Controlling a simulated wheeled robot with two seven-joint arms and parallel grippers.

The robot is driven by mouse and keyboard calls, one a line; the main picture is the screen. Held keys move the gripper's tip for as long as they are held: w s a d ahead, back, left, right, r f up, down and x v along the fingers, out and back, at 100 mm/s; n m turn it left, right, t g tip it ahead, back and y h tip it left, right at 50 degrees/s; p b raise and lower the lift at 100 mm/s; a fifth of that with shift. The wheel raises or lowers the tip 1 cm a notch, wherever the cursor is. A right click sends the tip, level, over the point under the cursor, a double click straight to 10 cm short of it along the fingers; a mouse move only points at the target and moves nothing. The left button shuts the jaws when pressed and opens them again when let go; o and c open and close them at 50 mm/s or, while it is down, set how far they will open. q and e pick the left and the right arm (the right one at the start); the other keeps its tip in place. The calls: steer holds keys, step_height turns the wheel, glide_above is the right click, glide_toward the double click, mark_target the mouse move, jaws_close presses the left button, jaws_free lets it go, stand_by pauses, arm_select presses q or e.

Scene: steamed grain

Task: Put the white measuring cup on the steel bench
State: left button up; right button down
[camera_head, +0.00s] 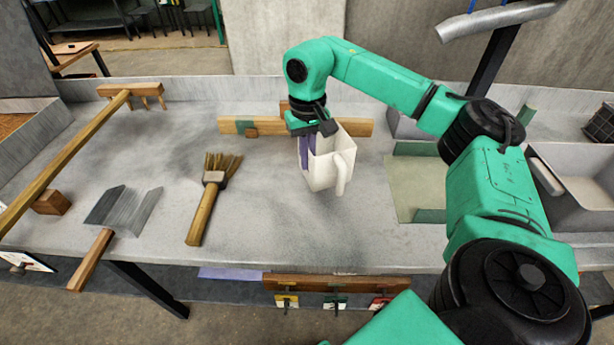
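The white measuring cup (322,172) is near the middle of the grey steel bench (270,225), slightly tilted, with its handle toward the lower right. My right gripper (308,150) comes down on the cup's upper left rim and appears shut on its wall, with a purple finger part showing there. I cannot tell whether the cup's base touches the bench or hangs just above it. My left gripper is not in view.
A brush (206,195), a grey-bladed scraper (122,210) and a long wooden rake (70,160) lie on the left. A wooden bar (240,125) lies behind the cup. A greenish tray (415,185) and a sink (585,190) are right. Bare bench lies before the cup.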

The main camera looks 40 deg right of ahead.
mark_target(308, 181)
step_height(308, 181, down, 5)
steer(key=shift+s+r, duration=0.1)
steer(key=shift+r, duration=0.1)
steer(key=shift+f, duration=0.25)
steer(key=shift+f, duration=0.1)
steer(key=c, duration=1.1)
jaws_free()
step_height(308, 181, up, 12)
steer(key=shift+r, duration=0.15)
